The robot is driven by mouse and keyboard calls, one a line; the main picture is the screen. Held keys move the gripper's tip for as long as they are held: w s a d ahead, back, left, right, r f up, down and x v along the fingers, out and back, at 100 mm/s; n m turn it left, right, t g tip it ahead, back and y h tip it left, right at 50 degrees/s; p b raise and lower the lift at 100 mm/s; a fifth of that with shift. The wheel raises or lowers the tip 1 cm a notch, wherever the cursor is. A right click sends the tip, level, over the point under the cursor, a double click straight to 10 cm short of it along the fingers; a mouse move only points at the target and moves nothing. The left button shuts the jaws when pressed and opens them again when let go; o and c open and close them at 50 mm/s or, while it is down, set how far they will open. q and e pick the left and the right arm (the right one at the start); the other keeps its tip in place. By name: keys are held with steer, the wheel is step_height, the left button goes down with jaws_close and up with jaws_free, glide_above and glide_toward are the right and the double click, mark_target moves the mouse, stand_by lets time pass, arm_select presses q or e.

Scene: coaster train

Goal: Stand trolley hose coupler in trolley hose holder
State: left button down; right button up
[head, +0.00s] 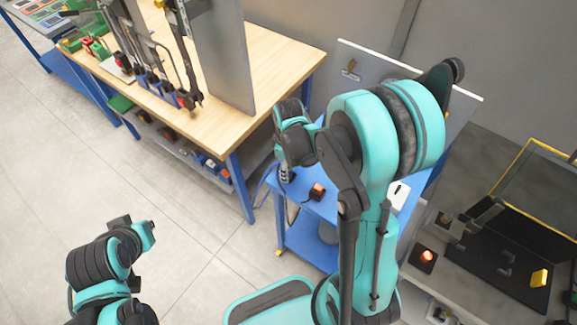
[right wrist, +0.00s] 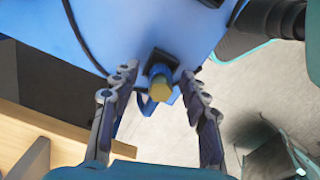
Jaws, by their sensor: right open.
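In the right wrist view the coupler (right wrist: 160,87) shows as a brass-yellow end with a blue collar. It lies between the two fingers of my right gripper (right wrist: 158,85), which are open and apart from it on both sides. A dark square piece (right wrist: 161,61), perhaps the hose holder, is right behind the coupler at the blue trolley. I cannot tell whether the coupler is seated in it. In the head view my right gripper (head: 286,174) is at the trolley's left edge, with the coupler too small to make out. My left arm is at lower left, its fingers not visible.
The blue trolley (head: 310,240) carries a black box with an orange button (head: 317,191). A wooden workbench (head: 285,75) with tools and a grey upright panel (head: 222,50) stands to its left. A machine with a dark bed (head: 500,255) is at right. The floor at left is clear.

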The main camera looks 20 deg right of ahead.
step_height(320, 180, up, 12)
stand_by(0.5)
steer(key=shift+s, duration=0.1)
steer(key=s+a+f+m+t+b, duration=0.1)
steer(key=s+a+m+t+b, duration=0.3)
steer(key=s+m+t, duration=0.3)
steer(key=shift+s+m+b, duration=0.4)
steer(key=shift+s+m, duration=0.7)
steer(key=shift+s, duration=0.15)
